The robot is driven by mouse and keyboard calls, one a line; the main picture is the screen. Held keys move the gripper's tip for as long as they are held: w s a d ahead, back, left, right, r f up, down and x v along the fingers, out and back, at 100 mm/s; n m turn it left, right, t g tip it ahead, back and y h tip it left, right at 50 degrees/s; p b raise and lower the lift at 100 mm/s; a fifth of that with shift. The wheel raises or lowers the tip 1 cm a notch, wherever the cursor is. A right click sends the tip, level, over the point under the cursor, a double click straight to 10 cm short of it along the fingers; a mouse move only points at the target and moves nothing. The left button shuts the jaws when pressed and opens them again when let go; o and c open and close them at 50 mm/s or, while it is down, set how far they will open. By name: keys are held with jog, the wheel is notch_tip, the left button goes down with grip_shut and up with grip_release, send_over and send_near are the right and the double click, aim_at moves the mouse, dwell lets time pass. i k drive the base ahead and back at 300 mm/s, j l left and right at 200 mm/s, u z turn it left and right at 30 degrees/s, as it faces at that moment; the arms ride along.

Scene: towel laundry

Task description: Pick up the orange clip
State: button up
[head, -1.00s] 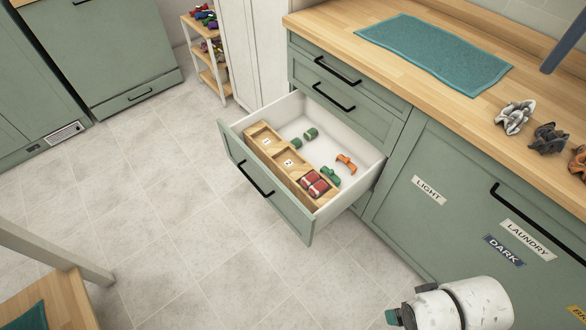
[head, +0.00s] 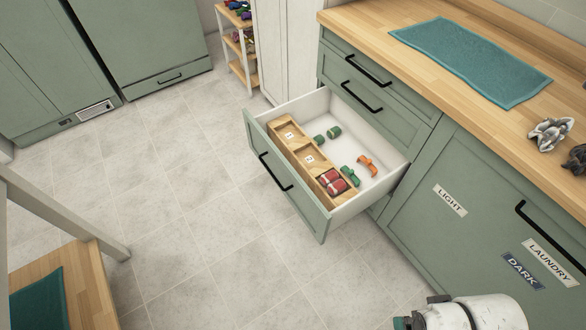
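The orange clip (head: 367,165) lies on the white floor of the open drawer (head: 285,212), toward its right side. A green clip (head: 350,176) lies just to its lower left, beside the wooden organizer (head: 312,162). My arm shows only as a white and dark link at the bottom right edge. My gripper is out of the picture, so its state is hidden.
Two red rolled items (head: 334,183) sit in the organizer's near compartment. Two green items (head: 327,134) lie farther back in the drawer. A wooden counter (head: 385,20) with a teal towel (head: 470,62) runs above. The tiled floor before the drawer is clear.

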aim_at(367, 162)
jog(key=i+l+u, duration=0.1)
jog(key=i, duration=0.4)
jog(key=i+l+u, duration=0.1)
jog(key=i+l, duration=0.2)
jog(key=i, duration=0.25)
jog(key=i+l+u, duration=0.15)
jog(key=i+l, duration=0.15)
jog(key=i, duration=0.2)
